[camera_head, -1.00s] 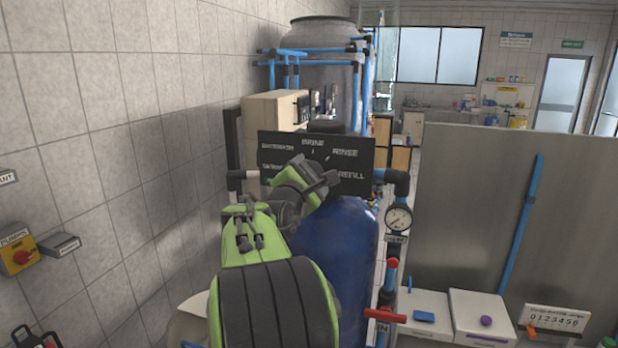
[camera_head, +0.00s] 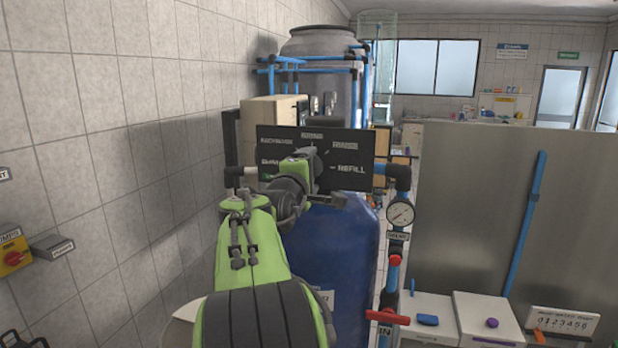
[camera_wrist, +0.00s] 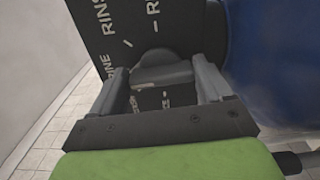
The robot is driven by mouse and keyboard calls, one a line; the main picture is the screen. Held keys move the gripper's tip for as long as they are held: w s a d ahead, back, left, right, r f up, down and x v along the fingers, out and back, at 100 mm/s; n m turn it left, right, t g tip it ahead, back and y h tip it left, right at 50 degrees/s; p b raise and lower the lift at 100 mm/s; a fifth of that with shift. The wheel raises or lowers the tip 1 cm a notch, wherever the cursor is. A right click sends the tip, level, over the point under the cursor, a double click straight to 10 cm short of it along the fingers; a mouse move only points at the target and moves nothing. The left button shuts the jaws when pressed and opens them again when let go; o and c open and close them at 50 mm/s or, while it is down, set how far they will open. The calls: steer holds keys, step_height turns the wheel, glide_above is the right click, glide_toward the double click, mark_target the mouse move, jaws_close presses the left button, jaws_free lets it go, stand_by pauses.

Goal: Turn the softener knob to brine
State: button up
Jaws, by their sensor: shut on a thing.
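The softener's dark panel (camera_head: 265,150) stands in front of me above a blue tank. It carries labels around a dial; BRINE is at the top, RINSE and REFILL at the right. RINSE and BRINE lettering shows beyond the knob's left side. I cannot tell which label the knob points at.
The blue tank (camera_head: 350,255) is below the panel. A pressure gauge (camera_head: 399,213) and pipe with red valve handles (camera_head: 388,317) stand close on the right. A tiled wall (camera_head: 110,140) is on the left.

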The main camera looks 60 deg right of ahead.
steer(key=shift+w+f+m, duration=0.1)
steer(key=shift+m, duration=0.3)
steer(key=o, duration=1)
steer(key=a+b, duration=0.1)
steer(key=a, duration=0.4)
steer(key=s+a+b, duration=0.1)
steer(key=a, duration=0.4)
steer(key=s+a+b, duration=0.1)
steer(key=a, duration=0.4)
steer(key=shift+s+a, duration=0.25)
steer(key=shift+a, duration=0.1)
